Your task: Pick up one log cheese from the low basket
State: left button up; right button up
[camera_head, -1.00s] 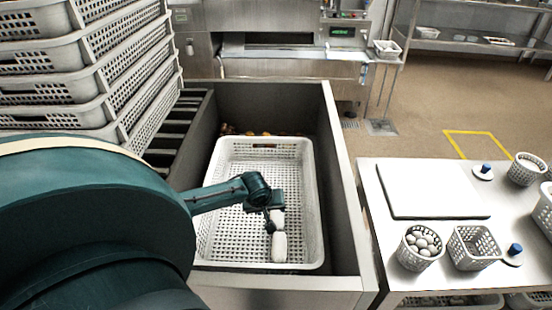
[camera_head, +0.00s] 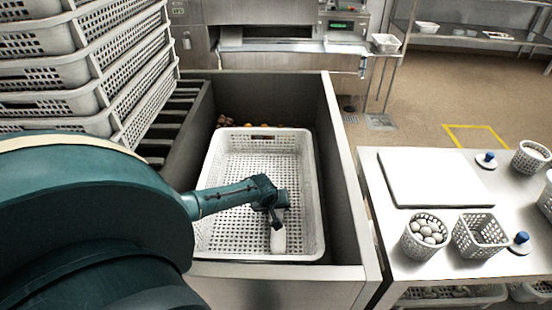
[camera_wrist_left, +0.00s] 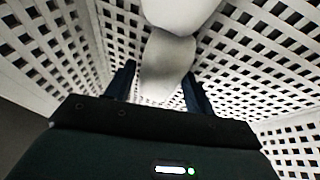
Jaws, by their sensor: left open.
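The low basket (camera_head: 312,200) is a white perforated crate inside a grey bin. A white log cheese (camera_head: 279,242) lies near its front right. My left gripper (camera_head: 277,222) is down in the basket at the log's far end. In the left wrist view the gripper (camera_wrist_left: 160,88) is open, with a dark finger on each side of a white log (camera_wrist_left: 166,68). Contact with the log cannot be told. A second white piece (camera_wrist_left: 180,12) shows beyond it at the top edge. My right gripper is not in view.
The grey bin's right wall (camera_head: 345,170) stands close beside the basket. Stacked white crates (camera_head: 80,70) rise at the left.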

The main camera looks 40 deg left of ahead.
pick_arm(q)
jog(key=c, duration=0.8)
jog(key=shift+c, duration=0.3)
jog(key=shift+r, duration=0.15)
